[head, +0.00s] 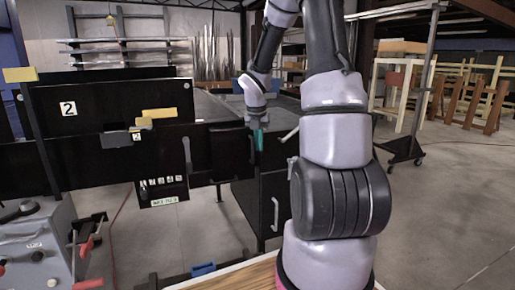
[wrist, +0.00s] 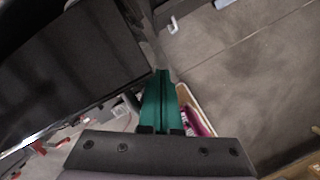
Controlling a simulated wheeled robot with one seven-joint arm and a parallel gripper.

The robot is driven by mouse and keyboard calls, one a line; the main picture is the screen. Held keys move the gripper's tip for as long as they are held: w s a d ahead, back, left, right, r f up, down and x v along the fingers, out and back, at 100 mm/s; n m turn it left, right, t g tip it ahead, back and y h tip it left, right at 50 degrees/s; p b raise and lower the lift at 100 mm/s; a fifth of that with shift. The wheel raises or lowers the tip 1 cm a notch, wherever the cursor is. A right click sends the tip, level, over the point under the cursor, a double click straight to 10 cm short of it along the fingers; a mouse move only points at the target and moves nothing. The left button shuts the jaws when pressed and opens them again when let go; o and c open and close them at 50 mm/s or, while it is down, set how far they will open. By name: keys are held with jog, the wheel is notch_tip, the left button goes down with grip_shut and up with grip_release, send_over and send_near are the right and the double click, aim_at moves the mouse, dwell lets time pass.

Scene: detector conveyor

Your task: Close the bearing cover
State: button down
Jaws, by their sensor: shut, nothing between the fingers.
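My gripper (head: 258,140) has teal fingers and points down in front of the black conveyor housing (head: 228,150). In the wrist view the teal fingers (wrist: 160,80) are together with nothing between them. Their tips are near the corner of a large black panel (wrist: 75,60); I cannot tell whether they touch it. I cannot tell for sure which part is the bearing cover. A black cabinet front with a pale handle (head: 275,213) stands below my gripper. A light lever-like bar (head: 290,134) sticks out just right of the gripper.
A black panel marked 2 (head: 68,108) and yellow blocks (head: 159,113) are at the left. A grey control box (head: 38,250) with knobs and red-handled levers stands at the lower left. A wheeled metal rack (head: 415,100) is at the right. Concrete floor (head: 440,210) is open at the right.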

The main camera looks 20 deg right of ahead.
jog(key=shift+w+d, duration=0.3)
jog(key=shift+w, duration=0.4)
jog(key=shift+r, duration=0.1)
jog(key=shift+s, duration=0.1)
